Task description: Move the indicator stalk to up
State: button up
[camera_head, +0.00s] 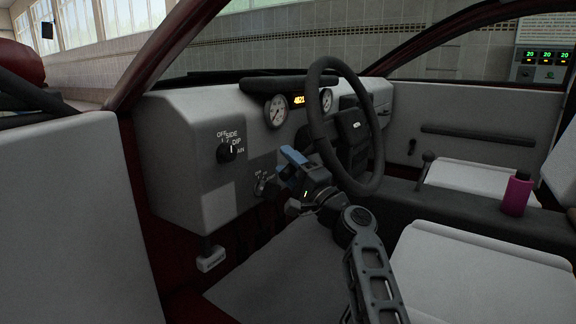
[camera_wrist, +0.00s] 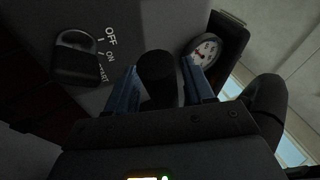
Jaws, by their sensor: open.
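My gripper (camera_head: 292,156) is at the dashboard, left of the steering wheel (camera_head: 319,125) in the head view. In the wrist view its two blue fingers stand apart, one on each side of a dark, round-ended rod (camera_wrist: 157,70) that looks like the end of the indicator stalk. I cannot tell whether either finger touches it. In the head view I cannot make out the stalk, as the gripper and wheel cover that area. The stalk's current position is not clear.
The ignition switch (camera_wrist: 75,60), marked OFF, ON and START, is left of the fingers. A gauge (camera_wrist: 203,50) is beyond the right finger. The light knob (camera_head: 229,149) is on the dash panel. A pink bottle (camera_head: 517,194) stands on the console, near the gear lever (camera_head: 427,166).

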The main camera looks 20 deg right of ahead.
jog(key=p+v, duration=0.1)
jog(key=v, duration=0.6)
jog(key=shift+s+f, duration=0.2)
jog(key=shift+s, duration=0.15)
jog(key=shift+d, duration=0.15)
